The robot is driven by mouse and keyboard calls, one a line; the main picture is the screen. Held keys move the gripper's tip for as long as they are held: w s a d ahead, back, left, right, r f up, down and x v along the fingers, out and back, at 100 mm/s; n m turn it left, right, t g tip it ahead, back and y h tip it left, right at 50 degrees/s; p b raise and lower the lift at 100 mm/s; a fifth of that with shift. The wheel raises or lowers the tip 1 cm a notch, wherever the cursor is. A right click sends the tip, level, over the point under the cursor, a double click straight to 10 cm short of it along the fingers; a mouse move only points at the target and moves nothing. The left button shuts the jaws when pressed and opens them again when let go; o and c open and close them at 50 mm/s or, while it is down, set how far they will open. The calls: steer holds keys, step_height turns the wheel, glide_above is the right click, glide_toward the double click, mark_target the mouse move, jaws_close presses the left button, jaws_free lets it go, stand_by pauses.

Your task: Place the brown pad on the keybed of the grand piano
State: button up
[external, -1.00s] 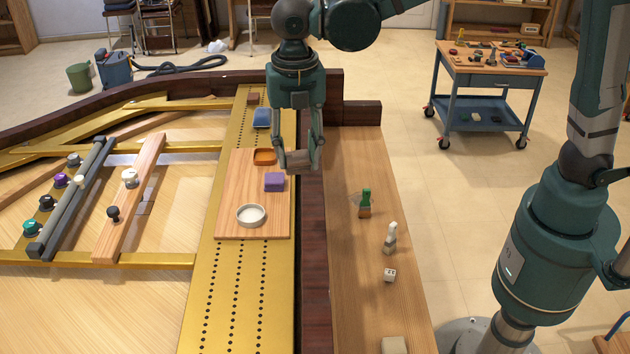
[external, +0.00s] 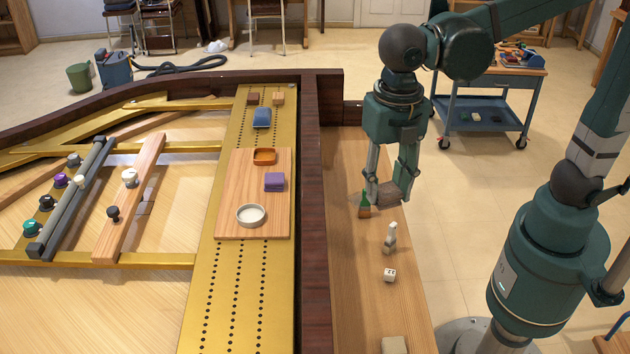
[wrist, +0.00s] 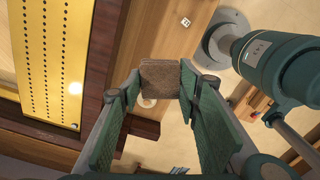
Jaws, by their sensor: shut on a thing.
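My gripper (external: 390,194) is shut on the brown pad (external: 388,188). In the wrist view, the pad (wrist: 160,78) is a flat, rough brown block between the two fingertips. The keybed (external: 352,290) is the long light-wood shelf to the right of the dark piano rim. My gripper and the pad are over its far half, toward the right edge. I cannot tell how large the gap beneath the pad is. The fingers partly overlap the green-and-brown brush (external: 364,206) in the external view.
On the keybed stand a pale figurine (external: 390,238), a white die (external: 390,275) and a cream block (external: 393,345). The dark rim (external: 316,250) runs along its left side. Left of that, a wooden board (external: 230,190) holds a purple block (external: 274,181) and a white dish (external: 251,215).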

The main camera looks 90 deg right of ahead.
steer(key=s+a+f+b, duration=0.2)
steer(key=s, duration=0.5)
step_height(320, 180, down, 28)
steer(key=shift+w+d+r+n, duration=0.15)
steer(key=shift+r+n, duration=0.05)
steer(key=shift+n, duration=0.1)
stand_by(0.3)
stand_by(0.5)
steer(key=shift+f+b, duration=0.95)
steer(key=shift+f, duration=2)
steer(key=shift+f+b, duration=0.7)
steer(key=shift+f, duration=1.35)
steer(key=shift+f, duration=0.15)
